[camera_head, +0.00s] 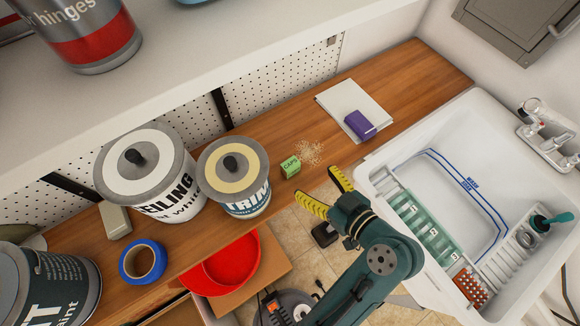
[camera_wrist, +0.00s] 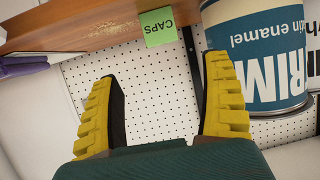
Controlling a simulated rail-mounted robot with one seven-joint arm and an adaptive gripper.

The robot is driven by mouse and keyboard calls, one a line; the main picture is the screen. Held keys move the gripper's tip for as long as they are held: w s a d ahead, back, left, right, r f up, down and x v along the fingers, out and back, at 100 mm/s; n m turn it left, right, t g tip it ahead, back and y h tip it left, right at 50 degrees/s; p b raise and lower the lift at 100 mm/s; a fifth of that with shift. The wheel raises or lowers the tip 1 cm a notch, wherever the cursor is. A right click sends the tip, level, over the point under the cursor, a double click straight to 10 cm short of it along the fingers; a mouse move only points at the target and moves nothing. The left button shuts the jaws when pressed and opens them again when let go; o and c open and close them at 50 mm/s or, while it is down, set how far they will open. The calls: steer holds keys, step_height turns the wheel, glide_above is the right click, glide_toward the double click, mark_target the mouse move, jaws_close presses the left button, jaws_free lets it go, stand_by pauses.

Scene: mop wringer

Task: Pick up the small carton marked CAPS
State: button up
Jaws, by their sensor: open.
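The small green carton marked CAPS (camera_head: 290,166) stands on the wooden bench near its front edge, just right of the TRIM paint can. In the wrist view the carton (camera_wrist: 156,27) shows at the top, ahead of my fingers and roughly between their lines. My gripper (camera_head: 325,192) is open and empty, with its yellow ribbed fingers spread apart. In the head view it is a little right of and below the carton, beyond the bench's front edge. The fingers also show wide apart in the wrist view (camera_wrist: 165,105). Nothing touches the carton.
The TRIM can (camera_head: 235,178) stands close left of the carton, with the CEILING can (camera_head: 150,180) beyond it. A white sink (camera_head: 375,185) is at right.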

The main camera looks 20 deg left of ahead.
mark_target(292, 167)
steer(key=x, duration=0.8)
steer(key=p+x, duration=0.1)
steer(key=x, duration=0.1)
steer(key=shift+s+a+f, duration=0.1)
steer(key=shift+s+f, duration=0.05)
steer(key=shift+s, duration=0.25)
steer(key=shift+w+a+f, duration=0.25)
steer(key=shift+w+a, duration=0.05)
steer(key=shift+c, duration=0.4)
steer(key=c, duration=1.2)
